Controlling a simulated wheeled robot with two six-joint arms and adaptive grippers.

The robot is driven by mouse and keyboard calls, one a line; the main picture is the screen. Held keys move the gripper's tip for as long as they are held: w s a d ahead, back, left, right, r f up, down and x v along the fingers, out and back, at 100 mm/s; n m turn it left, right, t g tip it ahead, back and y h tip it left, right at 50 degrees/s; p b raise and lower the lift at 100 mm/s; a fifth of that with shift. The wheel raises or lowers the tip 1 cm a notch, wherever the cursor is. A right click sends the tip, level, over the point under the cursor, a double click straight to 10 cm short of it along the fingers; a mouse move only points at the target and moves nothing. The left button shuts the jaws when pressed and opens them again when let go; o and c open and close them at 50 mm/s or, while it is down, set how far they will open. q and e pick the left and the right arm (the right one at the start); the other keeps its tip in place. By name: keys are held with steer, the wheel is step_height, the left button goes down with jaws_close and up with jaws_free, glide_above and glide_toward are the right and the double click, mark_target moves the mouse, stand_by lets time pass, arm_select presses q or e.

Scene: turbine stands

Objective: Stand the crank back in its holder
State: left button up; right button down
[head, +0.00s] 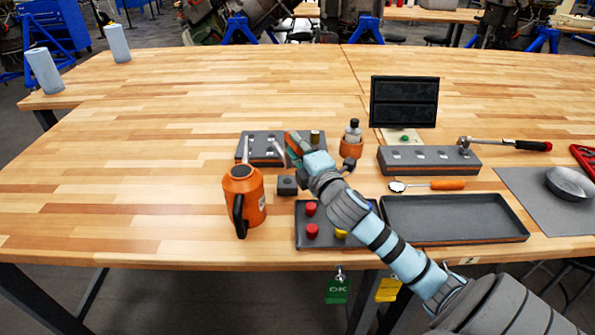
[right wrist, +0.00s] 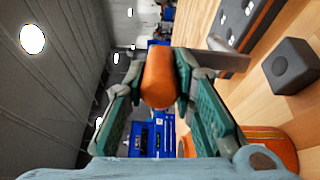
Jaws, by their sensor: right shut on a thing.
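My right gripper (head: 294,143) is shut on an orange cylindrical handle, taken to be the crank's (right wrist: 158,77), above the back middle of the table. A grey metal bar (right wrist: 228,60) shows beside the fingers in the right wrist view; I cannot tell whether it belongs to the crank. A small dark block with a hole in its top (head: 287,186) stands in front of the gripper; it also shows in the right wrist view (right wrist: 291,66). A grey slotted block with an orange base (head: 256,135) lies just behind and left. I cannot tell which is the crank's holder. My left gripper is out of view.
An orange oil can (head: 243,196) stands close at left. An orange-based bottle (head: 351,146) stands right of the gripper. A tray with red knobs (head: 304,241) and an empty tray (head: 455,219) lie in front.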

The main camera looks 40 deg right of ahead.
step_height(320, 180, down, 5)
steer(key=shift+r+b, duration=0.1)
steer(key=shift+b, duration=0.55)
steer(key=shift+f, duration=0.3)
steer(key=c, duration=1.4)
jaws_free()
steer(key=shift+s, duration=0.1)
steer(key=shift+o, duration=0.2)
steer(key=shift+r, duration=0.1)
steer(key=v, duration=1.2)
